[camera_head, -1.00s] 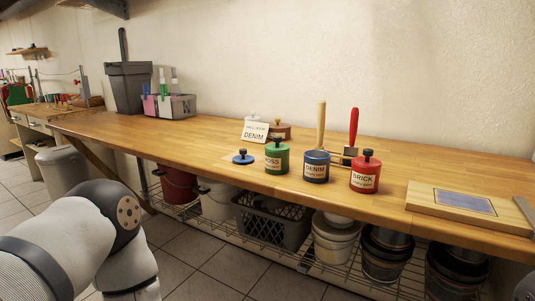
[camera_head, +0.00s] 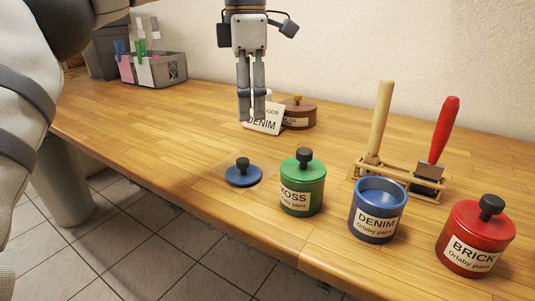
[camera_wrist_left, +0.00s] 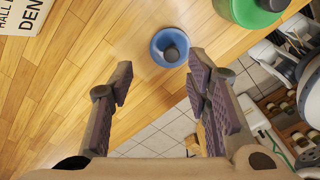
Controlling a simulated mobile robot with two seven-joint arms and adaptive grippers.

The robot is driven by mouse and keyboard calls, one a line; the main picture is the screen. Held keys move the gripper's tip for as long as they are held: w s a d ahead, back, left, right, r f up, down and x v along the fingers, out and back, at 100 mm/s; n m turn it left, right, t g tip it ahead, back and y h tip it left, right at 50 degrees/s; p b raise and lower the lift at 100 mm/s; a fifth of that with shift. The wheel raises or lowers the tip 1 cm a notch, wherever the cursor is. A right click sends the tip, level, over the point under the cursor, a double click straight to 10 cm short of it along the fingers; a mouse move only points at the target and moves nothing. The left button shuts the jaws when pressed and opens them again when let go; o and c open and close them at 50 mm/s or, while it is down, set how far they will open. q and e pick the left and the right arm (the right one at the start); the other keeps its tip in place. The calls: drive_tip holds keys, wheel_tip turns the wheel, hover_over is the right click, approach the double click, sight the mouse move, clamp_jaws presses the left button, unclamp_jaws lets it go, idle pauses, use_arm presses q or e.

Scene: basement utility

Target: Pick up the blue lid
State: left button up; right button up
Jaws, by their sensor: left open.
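The blue lid (camera_head: 235,180) with a dark knob lies flat on the wooden workbench (camera_head: 160,140), left of the green MOSS pot (camera_head: 303,190). The blue DENIM pot (camera_head: 377,215) stands open, without a lid, to the right of the green one. My left gripper (camera_head: 251,119) points down above and behind the blue lid, apart from it. In the left wrist view the gripper (camera_wrist_left: 160,82) is open and empty, and the blue lid (camera_wrist_left: 158,56) shows just beyond the gap between its fingers. My right gripper is not in view.
A red BRICK pot (camera_head: 475,245) stands at the right. A brush rack (camera_head: 405,180) holds a wooden-handled tool and a red-handled brush. A grey bin (camera_head: 172,70) is at the back left.

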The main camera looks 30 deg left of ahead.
sight(243, 160)
use_arm(q)
drive_tip(key=f, duration=0.1)
drive_tip(key=s+f, duration=0.2)
drive_tip(key=shift+s+a, duration=0.2)
drive_tip(key=shift+a, duration=0.05)
drive_tip(key=f, duration=0.7)
drive_tip(key=shift+s+d+f+b, duration=0.15)
drive_tip(key=shift+s+f+b, duration=0.1)
drive_tip(key=shift+b, duration=0.1)
drive_tip(key=shift+f, duration=0.45)
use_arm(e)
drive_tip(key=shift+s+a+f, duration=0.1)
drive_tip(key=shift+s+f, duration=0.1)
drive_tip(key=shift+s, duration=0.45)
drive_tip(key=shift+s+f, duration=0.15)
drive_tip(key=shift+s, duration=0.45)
use_arm(q)
drive_tip(key=shift+r, duration=0.1)
drive_tip(key=shift+c, duration=0.5)
drive_tip(key=shift+w, duration=0.1)
clamp_jaws()
